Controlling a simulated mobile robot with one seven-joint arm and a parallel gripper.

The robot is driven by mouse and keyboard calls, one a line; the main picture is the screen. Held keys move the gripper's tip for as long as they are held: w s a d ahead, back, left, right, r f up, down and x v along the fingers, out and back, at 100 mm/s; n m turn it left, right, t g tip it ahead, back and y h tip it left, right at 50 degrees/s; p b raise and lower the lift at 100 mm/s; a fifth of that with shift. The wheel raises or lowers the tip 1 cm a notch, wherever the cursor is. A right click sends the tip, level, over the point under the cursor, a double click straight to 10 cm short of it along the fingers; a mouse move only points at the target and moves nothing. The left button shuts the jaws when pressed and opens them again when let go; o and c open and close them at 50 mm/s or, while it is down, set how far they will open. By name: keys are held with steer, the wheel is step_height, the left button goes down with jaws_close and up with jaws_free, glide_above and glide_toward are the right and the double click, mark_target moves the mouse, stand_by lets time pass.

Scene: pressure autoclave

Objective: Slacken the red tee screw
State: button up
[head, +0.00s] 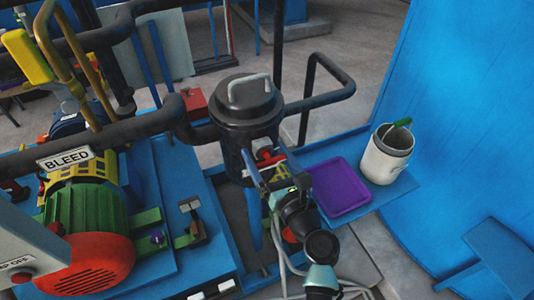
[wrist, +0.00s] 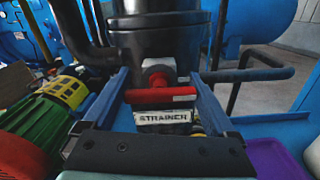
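The red tee screw (wrist: 160,95) is in the middle of the wrist view, with its crossbar roughly level. It comes out of a pale block on the front of the black strainer pot (wrist: 155,40), above a white STRAINER label (wrist: 163,116). In the head view the tee screw (head: 270,158) is small and partly covered by my gripper. My gripper (wrist: 160,80) is open, with one blue finger on each side of the crossbar. The bar's ends lie close to the fingers in the picture; I cannot tell whether they touch. The gripper (head: 263,150) is at the pot's front in the head view.
A black pipe (head: 325,75) bends out to the right of the pot. A green and red motor (head: 90,225) and a BLEED label (head: 66,158) are on the left. A purple tray (head: 341,187) and a white bucket (head: 385,158) are on the right.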

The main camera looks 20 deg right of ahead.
steer(key=c, duration=0.7)
